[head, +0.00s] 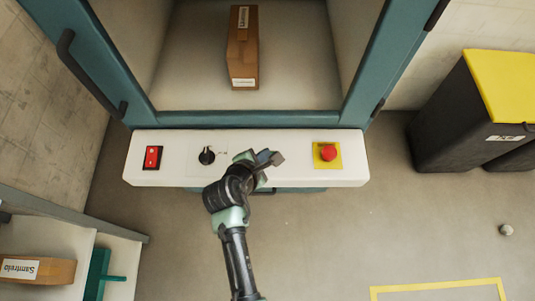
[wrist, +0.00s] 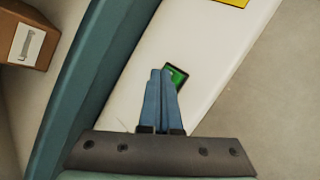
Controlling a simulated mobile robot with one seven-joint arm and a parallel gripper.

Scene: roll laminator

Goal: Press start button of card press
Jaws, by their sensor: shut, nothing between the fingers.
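The card press shows a teal frame around an open chamber, with a white control panel (head: 295,173) along its front. In the wrist view a green button (wrist: 175,76) is set in the white panel. My gripper (head: 270,157) is over the middle of the panel. In the wrist view my gripper (wrist: 162,73) is shut and empty, its blue fingertips partly covering the green button's left side. I cannot tell whether they touch it. In the head view the gripper hides the green button.
The panel also carries a red rocker switch (head: 152,157), a black knob (head: 206,156) and a red mushroom button (head: 328,153) on a yellow plate. A cardboard box (head: 243,50) lies in the chamber. A dark bin with a yellow lid (head: 505,85) stands right.

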